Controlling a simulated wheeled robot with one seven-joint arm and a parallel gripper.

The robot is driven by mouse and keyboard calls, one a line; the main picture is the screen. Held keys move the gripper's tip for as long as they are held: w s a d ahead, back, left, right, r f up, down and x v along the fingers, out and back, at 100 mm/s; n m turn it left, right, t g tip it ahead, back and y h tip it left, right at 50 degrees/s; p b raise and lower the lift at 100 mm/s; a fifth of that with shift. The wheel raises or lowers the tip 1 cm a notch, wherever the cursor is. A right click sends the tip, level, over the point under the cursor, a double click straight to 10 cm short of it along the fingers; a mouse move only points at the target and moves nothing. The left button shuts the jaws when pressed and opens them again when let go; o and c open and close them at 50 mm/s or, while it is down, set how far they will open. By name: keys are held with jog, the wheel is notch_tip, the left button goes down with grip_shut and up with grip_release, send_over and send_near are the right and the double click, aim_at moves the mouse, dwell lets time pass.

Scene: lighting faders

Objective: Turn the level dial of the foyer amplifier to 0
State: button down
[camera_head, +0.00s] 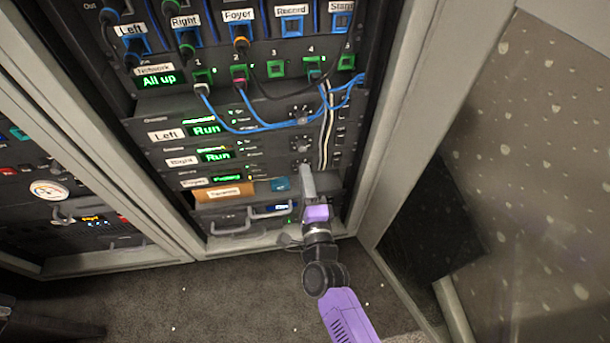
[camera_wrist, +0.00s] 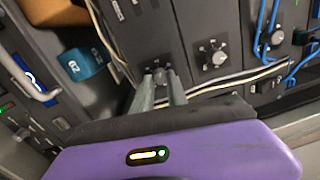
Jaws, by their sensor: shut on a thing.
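The foyer amplifier (camera_head: 193,183) is the third labelled unit down in the rack in the head view, with a small lit green display whose text I cannot read surely. Its level dial (camera_wrist: 158,71) shows in the wrist view as a small dark knob between the fingertips. My gripper (camera_wrist: 160,79) is shut on this dial, one finger on each side. It also shows in the head view (camera_head: 305,170), reaching up from below and hiding the dial. The dial's pointer and scale are mostly hidden, so I cannot read its setting.
The Right amplifier's dial (camera_wrist: 213,55) and the Left amplifier's dial (camera_wrist: 277,37) sit close by. Pale cables (camera_head: 326,125) and blue cables (camera_head: 240,128) hang near the dials. A blue tag or block (camera_head: 281,184) and a brown envelope-like piece (camera_head: 224,192) are just left of my gripper.

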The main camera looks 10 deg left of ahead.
jog(key=shift+r+n+g+y+p, duration=0.15)
jog(key=shift+n+p, duration=1.15)
jog(key=shift+n, duration=2.1)
jog(key=shift+n+g+y+p, duration=0.2)
jog(key=shift+n+p, duration=1.1)
jog(key=shift+n, duration=2.1)
jog(key=c, duration=1.3)
grip_release()
jog(key=p+v, duration=0.2)
jog(key=v, duration=0.5)
jog(key=shift+s+d, duration=0.1)
jog(key=shift+s, duration=0.3)
